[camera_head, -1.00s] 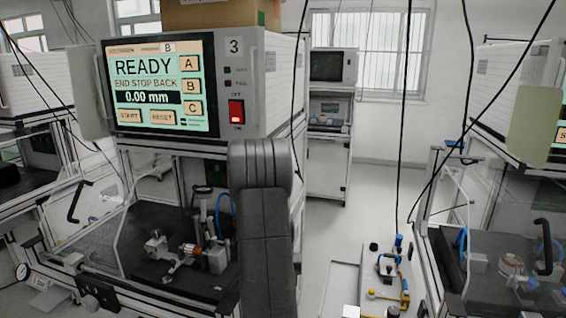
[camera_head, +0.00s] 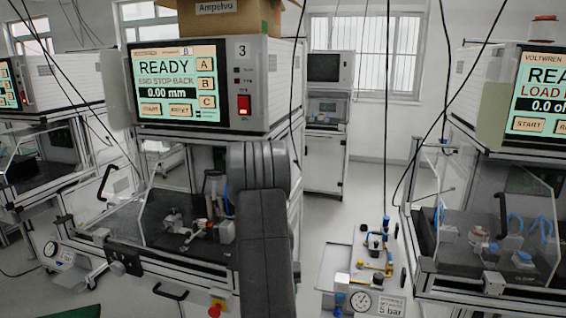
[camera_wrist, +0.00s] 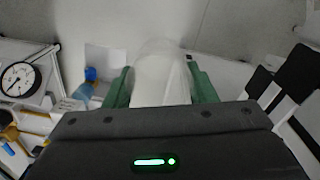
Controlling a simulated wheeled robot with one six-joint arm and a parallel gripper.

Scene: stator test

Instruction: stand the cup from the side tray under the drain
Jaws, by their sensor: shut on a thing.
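In the wrist view my gripper (camera_wrist: 162,88) has its two green fingers shut on a pale, translucent cup (camera_wrist: 161,68). The cup sits between the fingers, and its lower part is hidden by the dark gripper body. In the head view my dark arm stands in the middle, and neither gripper nor cup can be made out. I cannot pick out the drain or the side tray with certainty in either view.
A pressure gauge (camera_head: 360,302) with a "5 bar" label stands low at centre right; a gauge (camera_wrist: 18,79) also shows in the wrist view. Test bench 3 (camera_head: 200,85) is at left, another bench (camera_head: 490,225) at right.

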